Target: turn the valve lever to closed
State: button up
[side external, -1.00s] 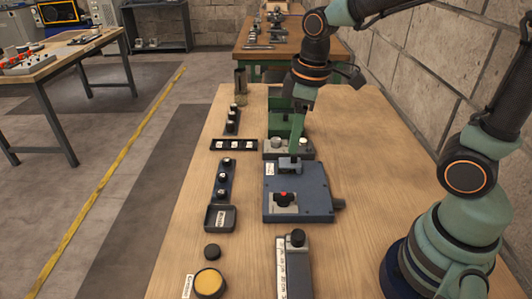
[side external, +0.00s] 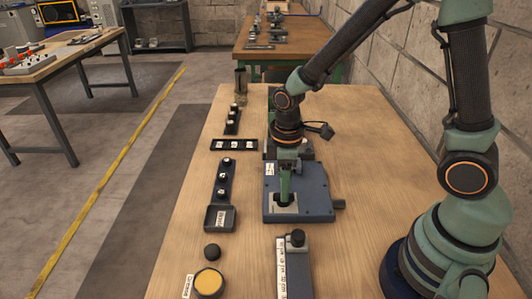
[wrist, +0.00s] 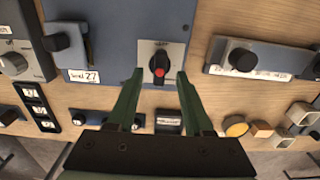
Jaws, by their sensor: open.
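The valve lever (wrist: 159,62) looks like a black handle with a red spot, on a silver plate (wrist: 174,50) fixed to a blue-grey box (wrist: 110,35). The plate's small markings are unreadable. My gripper (wrist: 160,75) is open, with one green finger on each side of the lever; I cannot tell whether either touches it. In the side external view my gripper (side external: 285,185) points down at the plate and hides most of the lever. The box (side external: 308,190) stands on the wooden bench there.
A slider unit (side external: 295,265) with a black knob stands in front of the box. A small black tray (side external: 220,218), switch strips (side external: 224,180) and a yellow button (side external: 209,282) lie to the left. The box has a side stub (side external: 339,204). Bench to its right is clear.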

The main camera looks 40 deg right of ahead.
jog(key=shift+f, duration=1.1)
grip_shut()
